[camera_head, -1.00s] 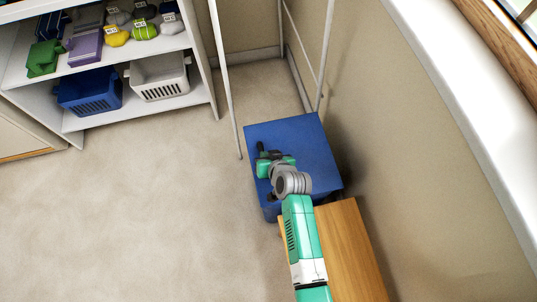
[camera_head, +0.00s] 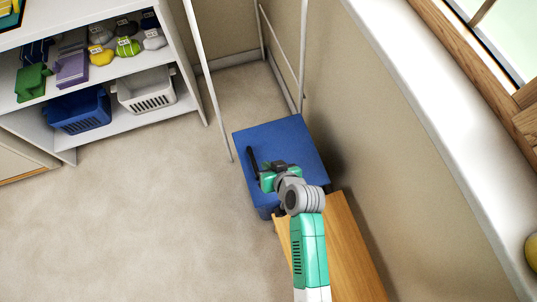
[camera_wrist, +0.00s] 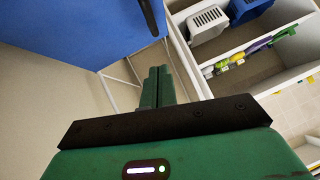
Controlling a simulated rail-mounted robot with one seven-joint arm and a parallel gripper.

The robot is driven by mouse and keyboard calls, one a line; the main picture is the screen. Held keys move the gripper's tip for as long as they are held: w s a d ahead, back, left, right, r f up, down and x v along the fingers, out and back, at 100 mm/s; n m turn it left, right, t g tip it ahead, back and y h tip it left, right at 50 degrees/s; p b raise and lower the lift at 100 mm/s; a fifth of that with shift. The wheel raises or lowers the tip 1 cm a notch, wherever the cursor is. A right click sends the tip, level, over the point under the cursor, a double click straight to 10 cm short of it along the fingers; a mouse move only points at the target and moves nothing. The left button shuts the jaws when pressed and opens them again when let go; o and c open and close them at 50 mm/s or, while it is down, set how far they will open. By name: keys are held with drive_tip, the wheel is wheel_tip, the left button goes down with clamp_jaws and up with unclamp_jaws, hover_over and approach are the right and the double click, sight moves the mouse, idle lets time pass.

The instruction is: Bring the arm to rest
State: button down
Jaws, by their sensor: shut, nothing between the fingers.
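My arm reaches up from the bottom of the head view, bent at the grey wrist joint. My gripper (camera_head: 265,180) shows there small and partly hidden by the wrist, over the near left part of the blue cupboard (camera_head: 285,145). In the wrist view my gripper's green fingers (camera_wrist: 158,74) lie together, shut and empty. A blue panel (camera_wrist: 70,30) with a dark handle (camera_wrist: 148,16) fills the upper left of that view, apart from the fingertips.
A wooden-topped cupboard (camera_head: 345,250) stands under my arm, close to the wall on the right. A white shelf unit (camera_head: 185,95) with a blue basket (camera_head: 78,110) and a white basket (camera_head: 147,90) stands at the back left. Thin white posts (camera_head: 207,80) rise behind the blue cupboard. The floor at left is clear.

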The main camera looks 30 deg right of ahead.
idle(0.3)
drive_tip(key=w+a+r+n+t+h, duration=0.1)
drive_tip(key=w+a+r+n+t, duration=0.3)
drive_tip(key=r, duration=1.3)
drive_tip(key=w+a+r+m+t, duration=0.1)
drive_tip(key=w+r+t, duration=0.35)
drive_tip(key=r, duration=1.25)
drive_tip(key=s+a+r+t, duration=0.2)
drive_tip(key=s+a+r, duration=0.2)
drive_tip(key=r, duration=0.7)
drive_tip(key=s+a+r+n+t+y, duration=0.1)
drive_tip(key=s+a+r+t, duration=0.25)
drive_tip(key=r, duration=0.75)
drive_tip(key=s+a+r+t, duration=0.2)
drive_tip(key=s+a+r, duration=0.3)
drive_tip(key=r, duration=0.5)
wheel_tip(320, 180, up, 26)
drive_tip(key=p, duration=2.5)
drive_tip(key=shift+w+d+g+p, duration=0.2)
drive_tip(key=shift+w+g+p, duration=0.1)
drive_tip(key=shift+p, duration=0.05)
drive_tip(key=shift+f, duration=0.2)
